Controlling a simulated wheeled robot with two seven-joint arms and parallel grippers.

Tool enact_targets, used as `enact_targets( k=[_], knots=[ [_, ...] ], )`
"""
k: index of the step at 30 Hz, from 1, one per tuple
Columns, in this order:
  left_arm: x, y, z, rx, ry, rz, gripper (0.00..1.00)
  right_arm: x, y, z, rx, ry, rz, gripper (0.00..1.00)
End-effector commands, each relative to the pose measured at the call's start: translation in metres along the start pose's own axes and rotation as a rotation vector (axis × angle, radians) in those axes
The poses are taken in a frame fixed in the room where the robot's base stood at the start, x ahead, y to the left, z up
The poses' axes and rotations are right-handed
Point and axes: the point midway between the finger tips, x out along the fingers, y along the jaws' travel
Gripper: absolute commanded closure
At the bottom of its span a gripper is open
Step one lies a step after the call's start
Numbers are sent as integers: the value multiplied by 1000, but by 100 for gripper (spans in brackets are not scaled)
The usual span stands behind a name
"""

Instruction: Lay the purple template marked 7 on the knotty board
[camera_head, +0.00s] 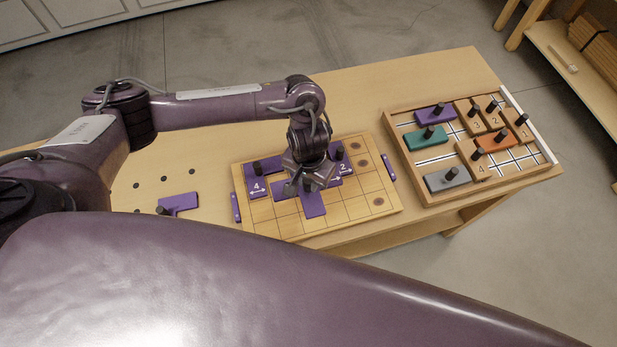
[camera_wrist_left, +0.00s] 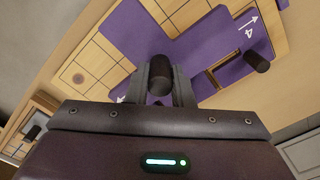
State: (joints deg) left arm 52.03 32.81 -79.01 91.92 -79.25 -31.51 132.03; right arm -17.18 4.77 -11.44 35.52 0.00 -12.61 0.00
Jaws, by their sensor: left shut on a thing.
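The knotty board (camera_head: 345,213) is a light wooden grid with dark knots along its right side, lying on the bench. A purple template marked 4 (camera_head: 257,187) is at its upper left, and one marked 2 (camera_head: 344,168) at its upper right. My left gripper (camera_head: 307,184) is over the middle of the board, shut on the dark knob (camera_wrist_left: 160,75) of a purple template (camera_head: 314,207). That template's number is hidden, and I cannot tell whether it touches the board. In the left wrist view, the template marked 4 (camera_wrist_left: 236,66) lies beside it. My right gripper is out of view.
Another purple template (camera_head: 178,202) with a knob lies on the bench left of the board. Purple handles (camera_head: 389,167) flank the board. A wooden tray (camera_head: 397,133) at the right holds several coloured and numbered knobbed pieces. The bench behind the board is clear.

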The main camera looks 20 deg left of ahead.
Motion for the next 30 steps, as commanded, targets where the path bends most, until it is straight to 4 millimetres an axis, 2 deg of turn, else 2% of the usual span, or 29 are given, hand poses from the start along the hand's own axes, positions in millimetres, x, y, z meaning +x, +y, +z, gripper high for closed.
enact_targets(
  k=[7, 21, 30],
  knots=[
    [8, 0, 0, 0, -1, 0, 100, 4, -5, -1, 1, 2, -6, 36],
    [59, 1, 1, -1, -1, 0, 100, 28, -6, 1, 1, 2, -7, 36],
    [72, 0, 0, -1, 1, 0, 100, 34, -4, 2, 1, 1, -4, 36]
  ],
)
